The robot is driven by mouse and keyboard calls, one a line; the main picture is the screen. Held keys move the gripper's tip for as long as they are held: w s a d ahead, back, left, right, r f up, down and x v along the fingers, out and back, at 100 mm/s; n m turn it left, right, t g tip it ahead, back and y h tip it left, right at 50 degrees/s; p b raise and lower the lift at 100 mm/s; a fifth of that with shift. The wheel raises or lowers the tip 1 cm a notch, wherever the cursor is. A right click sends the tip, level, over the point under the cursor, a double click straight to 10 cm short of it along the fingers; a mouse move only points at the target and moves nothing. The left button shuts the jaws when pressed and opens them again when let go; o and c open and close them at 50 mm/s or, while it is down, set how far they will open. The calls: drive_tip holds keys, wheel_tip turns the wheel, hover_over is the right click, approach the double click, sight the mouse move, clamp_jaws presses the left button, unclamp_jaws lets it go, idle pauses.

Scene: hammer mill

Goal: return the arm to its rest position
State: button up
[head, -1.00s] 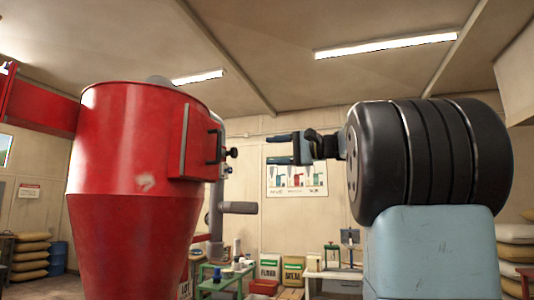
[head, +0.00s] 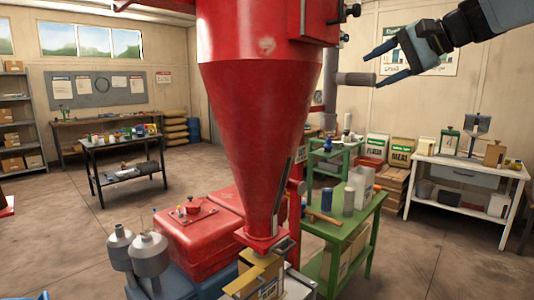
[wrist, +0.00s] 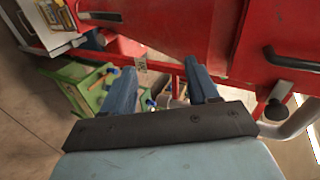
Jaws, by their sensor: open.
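My gripper (head: 384,66) is at the upper right of the head view, in the air to the right of the red hopper (head: 255,95). Its two blue fingers are apart and point left, with nothing between them. In the wrist view the gripper (wrist: 163,88) shows its two fingers spread, and the red machine body (wrist: 180,30) fills the top beyond them. The arm enters the head view from the top right corner; the rest of it is out of view.
A green table (head: 345,228) with bottles stands right of the hopper. A white bench (head: 466,172) stands at the right wall. A dark table (head: 124,150) is at the left. A box (head: 258,272) sits below the hopper spout. Floor is open at the left.

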drive_tip(key=s+f+n+g+h, duration=0.1)
drive_tip(key=s+f+n+h, duration=0.1)
drive_tip(key=s+f, duration=0.4)
drive_tip(key=s+a+f+n+g+h, duration=0.1)
drive_tip(key=s+f+n+h, duration=0.2)
drive_tip(key=f, duration=1)
drive_tip(key=s+a+f+n+g+h, duration=0.1)
drive_tip(key=s+f+h, duration=0.3)
drive_tip(key=s+f, duration=0.5)
drive_tip(key=shift+s+a+f+n, duration=0.25)
drive_tip(key=shift+s+n, duration=0.2)
drive_tip(key=shift+n, duration=0.35)
